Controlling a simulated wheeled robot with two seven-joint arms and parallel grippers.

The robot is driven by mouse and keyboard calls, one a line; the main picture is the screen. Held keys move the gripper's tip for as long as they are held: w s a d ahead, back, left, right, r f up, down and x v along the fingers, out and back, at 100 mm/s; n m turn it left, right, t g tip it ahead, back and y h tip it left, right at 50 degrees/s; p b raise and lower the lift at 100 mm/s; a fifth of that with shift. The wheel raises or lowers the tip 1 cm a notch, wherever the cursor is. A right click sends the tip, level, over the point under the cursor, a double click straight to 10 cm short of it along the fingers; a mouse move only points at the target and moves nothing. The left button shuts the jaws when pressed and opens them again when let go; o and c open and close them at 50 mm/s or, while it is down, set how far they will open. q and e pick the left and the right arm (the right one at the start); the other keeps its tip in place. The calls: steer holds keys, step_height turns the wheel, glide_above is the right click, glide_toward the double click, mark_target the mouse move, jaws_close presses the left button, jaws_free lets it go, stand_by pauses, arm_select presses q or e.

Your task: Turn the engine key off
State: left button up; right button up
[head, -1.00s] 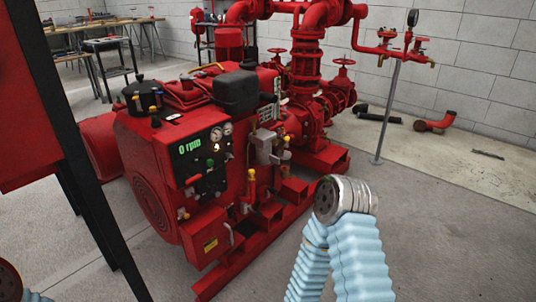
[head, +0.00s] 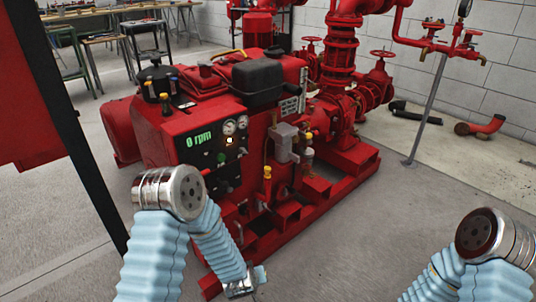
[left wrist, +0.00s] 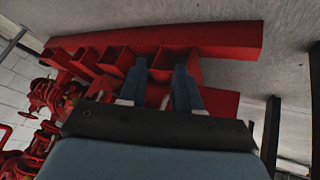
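The control panel (head: 206,158) on the red engine shows "0 rpm" in green, with gauges, buttons and knobs below. The engine key is too small to make out; a small bright spot (head: 229,140) shows under the gauges. My left arm rises in front of the engine's left side, and its forearm slants down to the right, ending low in front of the red base. My left gripper (left wrist: 160,75) has its two fingers apart with nothing held, over the base frame. It is well below the panel. My right arm's elbow shows at the lower right; its gripper is out of the picture.
The red base frame (head: 283,215) has open box sections in front of the engine. Red pipes and valves (head: 342,80) stand behind. A thin grey post (head: 428,115) stands right. A dark-framed red cabinet (head: 25,90) is close at left.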

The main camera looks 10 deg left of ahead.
arm_select(q)
steer(key=w+r+n+t+y, duration=0.1)
steer(key=w+r+t+y, duration=0.15)
steer(key=w+r, duration=0.4)
steer(key=n+t+y+b, duration=0.1)
steer(key=n+y+b, duration=0.3)
steer(key=n+y, duration=0.9)
glide_toward(246, 152)
steer(key=shift+n+h, duration=0.3)
steer(key=shift+h, duration=0.25)
steer(key=x, duration=0.8)
steer(key=shift+a+r, duration=0.35)
steer(key=shift+a, duration=0.15)
jaws_close()
